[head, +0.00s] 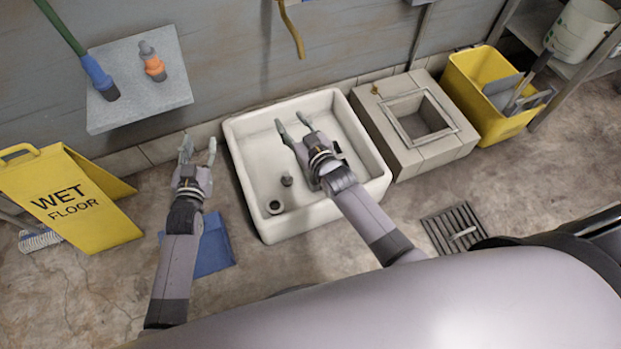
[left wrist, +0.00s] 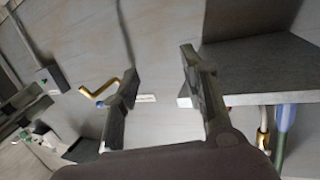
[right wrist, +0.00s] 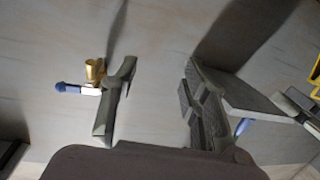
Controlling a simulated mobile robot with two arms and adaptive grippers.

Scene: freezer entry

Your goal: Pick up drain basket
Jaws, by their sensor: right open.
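A small dark grey piece (head: 286,181) stands in the white basin (head: 238,190), just behind the round drain hole (head: 274,206). It may be the drain basket; it is too small to be sure. My right gripper (head: 292,123) is open and empty over the back of the basin, apart from the piece. My left gripper (head: 199,150) is open and empty, left of the basin. Both wrist views face the wall, with open, empty fingers of the left (left wrist: 160,85) and right (right wrist: 158,85) grippers. Neither wrist view shows the piece. A dark spot beside my right wrist is partly hidden.
A tiled block (head: 397,151) with a square opening and a yellow bucket (head: 464,87) stand right of the basin. A floor grate (head: 437,238) lies in front. A wet-floor sign (head: 70,205), blue cloth (head: 212,250) and wall shelf (head: 130,115) are to the left.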

